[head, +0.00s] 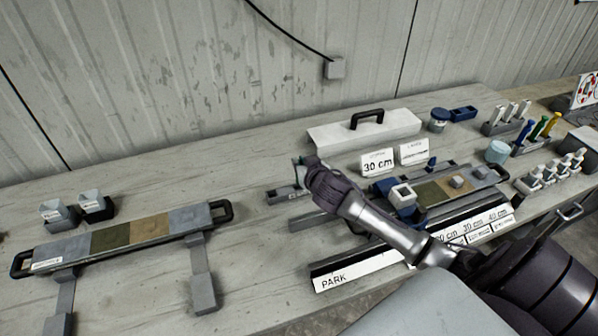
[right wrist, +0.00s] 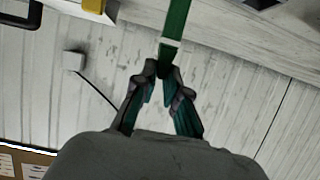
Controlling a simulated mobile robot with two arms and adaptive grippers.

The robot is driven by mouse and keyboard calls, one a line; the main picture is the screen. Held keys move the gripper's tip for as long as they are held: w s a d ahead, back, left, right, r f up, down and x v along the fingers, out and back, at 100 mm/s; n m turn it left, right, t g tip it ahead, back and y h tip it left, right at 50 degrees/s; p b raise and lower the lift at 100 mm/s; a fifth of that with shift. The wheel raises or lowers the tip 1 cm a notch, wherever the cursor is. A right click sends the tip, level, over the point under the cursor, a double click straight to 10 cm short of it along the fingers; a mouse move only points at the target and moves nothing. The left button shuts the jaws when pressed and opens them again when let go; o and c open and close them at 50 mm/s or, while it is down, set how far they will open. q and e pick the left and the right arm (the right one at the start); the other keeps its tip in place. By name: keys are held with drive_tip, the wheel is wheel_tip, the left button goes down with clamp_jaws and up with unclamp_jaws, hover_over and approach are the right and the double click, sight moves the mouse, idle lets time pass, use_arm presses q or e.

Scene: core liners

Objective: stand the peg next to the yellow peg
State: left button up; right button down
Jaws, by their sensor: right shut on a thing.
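My right arm comes in from the lower right in the head view, and its gripper (head: 300,166) is over the left end of the middle workstation. The fingers are mostly hidden there by the wrist. In the right wrist view the right gripper (right wrist: 163,82) is shut on a green peg (right wrist: 177,22), which has a pale band near the fingertips. The yellow peg (head: 552,124) stands upright in a dark rack (head: 523,149) at the right, beside a green peg (head: 538,128) and a blue peg (head: 525,131). My left gripper is not in view.
A long sample tray (head: 193,219) lies on supports at the left. A white lidded box (head: 330,139) with a black handle stands at the back. Label cards (head: 377,162), a pale blue cup (head: 497,151) and white-capped bottles (head: 548,175) stand around the middle and right.

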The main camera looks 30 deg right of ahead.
wheel_tip(320, 180, down, 4)
drive_tip(key=shift+w+a+r+p, duration=0.1)
drive_tip(key=shift+w+r+p, duration=0.1)
drive_tip(key=shift+p, duration=0.1)
drive_tip(key=shift+f, duration=0.35)
drive_tip(key=shift+f, duration=0.15)
drive_tip(key=c, duration=1.2)
unclamp_jaws()
